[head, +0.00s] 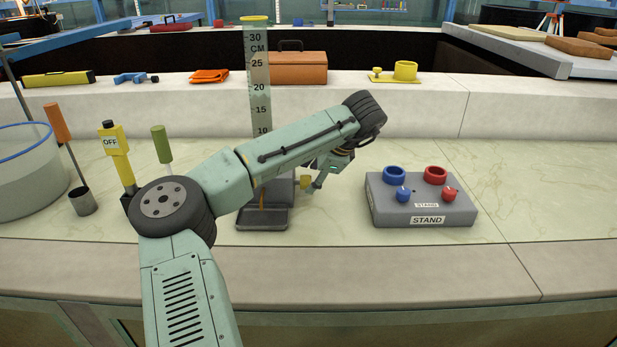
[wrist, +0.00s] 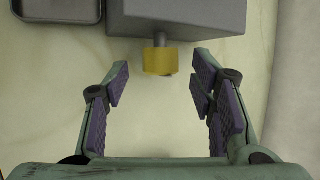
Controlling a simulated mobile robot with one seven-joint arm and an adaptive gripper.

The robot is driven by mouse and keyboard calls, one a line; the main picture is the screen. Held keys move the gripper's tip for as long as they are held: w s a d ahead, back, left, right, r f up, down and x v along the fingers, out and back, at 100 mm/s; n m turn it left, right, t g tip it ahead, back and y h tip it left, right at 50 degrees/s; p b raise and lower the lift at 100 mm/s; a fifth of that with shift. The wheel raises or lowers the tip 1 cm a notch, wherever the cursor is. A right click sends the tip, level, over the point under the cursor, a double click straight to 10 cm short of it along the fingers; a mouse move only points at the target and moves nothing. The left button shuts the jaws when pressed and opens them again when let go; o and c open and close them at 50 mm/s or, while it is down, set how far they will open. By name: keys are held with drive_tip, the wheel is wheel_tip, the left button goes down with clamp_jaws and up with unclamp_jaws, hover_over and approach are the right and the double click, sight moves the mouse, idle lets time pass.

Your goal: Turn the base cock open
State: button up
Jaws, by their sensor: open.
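The base cock is a small yellow knob (head: 306,182) on a short stem from the right side of the grey base block (head: 279,190). The block stands under a clear column (head: 258,80) with a CM scale; my arm hides the column's lower part. In the wrist view the yellow knob (wrist: 160,61) sits at the top centre, in front of the grey block (wrist: 190,16). My gripper (head: 320,178) is open and empty, close to the knob on its right. In the wrist view the fingertips (wrist: 160,68) lie either side of the knob, with gaps on both sides.
A grey STAND block (head: 425,208) with blue and red rings and knobs is to the right. A dark tray (head: 262,218) lies before the base. A yellow OFF-labelled handle (head: 115,145), an orange-handled tool (head: 58,122) and a round tank (head: 25,180) are left.

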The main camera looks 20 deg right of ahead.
drive_tip(key=shift+x, duration=1.3)
drive_tip(key=shift+c, duration=0.3)
